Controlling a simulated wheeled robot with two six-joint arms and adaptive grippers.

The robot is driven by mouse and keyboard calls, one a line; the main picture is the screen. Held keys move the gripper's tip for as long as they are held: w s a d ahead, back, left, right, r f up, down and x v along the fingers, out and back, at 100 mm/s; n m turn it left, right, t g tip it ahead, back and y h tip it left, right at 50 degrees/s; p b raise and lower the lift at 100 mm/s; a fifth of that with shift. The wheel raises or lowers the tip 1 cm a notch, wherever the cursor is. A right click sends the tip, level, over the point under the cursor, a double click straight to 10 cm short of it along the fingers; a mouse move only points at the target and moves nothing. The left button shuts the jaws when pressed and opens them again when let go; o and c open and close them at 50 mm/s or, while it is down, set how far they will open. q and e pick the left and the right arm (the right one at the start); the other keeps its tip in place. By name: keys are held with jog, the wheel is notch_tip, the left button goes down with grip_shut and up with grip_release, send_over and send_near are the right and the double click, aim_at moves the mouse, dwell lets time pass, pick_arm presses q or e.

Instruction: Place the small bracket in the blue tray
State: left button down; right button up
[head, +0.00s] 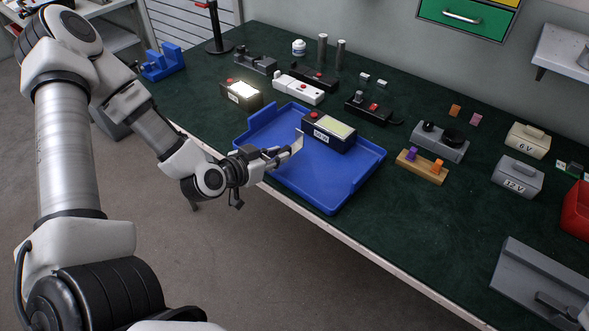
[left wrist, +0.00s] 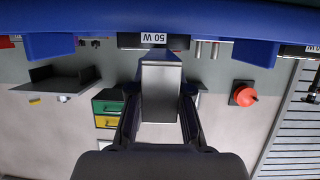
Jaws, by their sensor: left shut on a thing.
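The small bracket (head: 297,143) is a light metal piece held at the tips of my left gripper (head: 279,155). In the left wrist view the bracket (left wrist: 160,95) sits between the two dark fingers (left wrist: 160,120), which are shut on it. The blue tray (head: 325,198) lies on the green bench top. The bracket shows over the tray's left part, beside a dark floodlight housing (head: 322,141) standing in the tray. I cannot tell whether the bracket touches the housing or the tray. The tray's blue edge (left wrist: 250,22) crosses the top of the left wrist view. My right gripper is not in view.
Another lit housing (head: 241,95) and a white unit (head: 299,87) stand behind the tray. A wooden block with coloured pegs (head: 421,166) is to its right, with the 6V (head: 527,141) and 12V (head: 517,177) boxes further right. The tray's front part is bare.

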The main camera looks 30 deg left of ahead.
aim_at(293, 166)
pick_arm(q)
jog(key=w, duration=0.1)
jog(key=w+d, duration=0.1)
jog(key=w, duration=0.2)
jog(key=shift+w+d+f, duration=0.25)
jog(key=shift+w+d, duration=0.05)
jog(key=shift+d, duration=0.05)
notch_tip(293, 166, down, 3)
jog(key=shift+d+r, duration=0.1)
jog(key=shift+r, duration=0.05)
jog(key=shift+w+f, duration=0.1)
jog(key=shift+f, duration=0.35)
jog(key=shift+b, duration=0.3)
jog(key=shift+f, duration=0.15)
jog(key=c, duration=1.1)
grip_release()
